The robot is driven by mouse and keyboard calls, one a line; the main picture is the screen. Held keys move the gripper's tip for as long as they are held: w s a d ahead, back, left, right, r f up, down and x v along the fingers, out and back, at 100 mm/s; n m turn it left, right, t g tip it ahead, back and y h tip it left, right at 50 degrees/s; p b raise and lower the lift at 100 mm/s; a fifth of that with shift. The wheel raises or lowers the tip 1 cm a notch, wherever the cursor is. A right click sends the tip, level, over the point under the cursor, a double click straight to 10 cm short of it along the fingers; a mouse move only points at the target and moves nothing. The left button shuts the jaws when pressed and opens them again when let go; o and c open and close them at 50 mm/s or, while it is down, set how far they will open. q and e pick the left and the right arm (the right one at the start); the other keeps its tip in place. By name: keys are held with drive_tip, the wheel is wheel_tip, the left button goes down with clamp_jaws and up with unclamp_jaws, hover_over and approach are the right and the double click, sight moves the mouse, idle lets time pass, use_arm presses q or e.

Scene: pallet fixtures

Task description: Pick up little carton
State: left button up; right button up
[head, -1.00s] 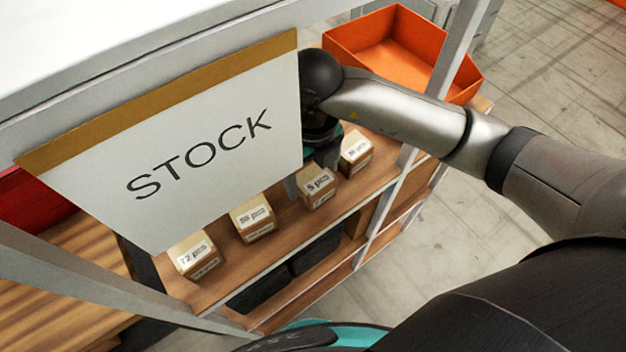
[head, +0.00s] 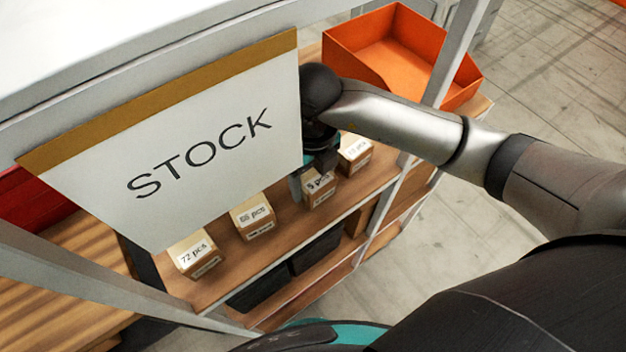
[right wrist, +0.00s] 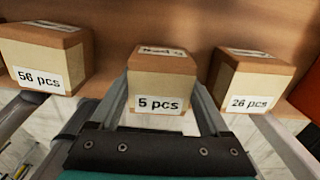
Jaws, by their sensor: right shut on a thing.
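Several little cartons stand in a row on the wooden shelf. The "5 pcs" carton (head: 319,190) is also central in the right wrist view (right wrist: 160,92). My right gripper (right wrist: 162,80) is shut on this carton, one finger on each side. The carton appears upright at shelf level; I cannot tell whether it is lifted. In the head view the right gripper (head: 312,178) is partly hidden by the carton, my arm and the sign. My left gripper is not in view.
The "56 pcs" carton (right wrist: 48,58) stands left of the held one and the "26 pcs" carton (right wrist: 248,82) close on its right. A "72 pcs" carton (head: 196,256) is farther left. A STOCK sign (head: 190,140) hangs in front. An orange bin (head: 400,50) stands behind.

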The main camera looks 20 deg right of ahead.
drive_tip(key=c, duration=0.3)
drive_tip(key=shift+r, duration=0.1)
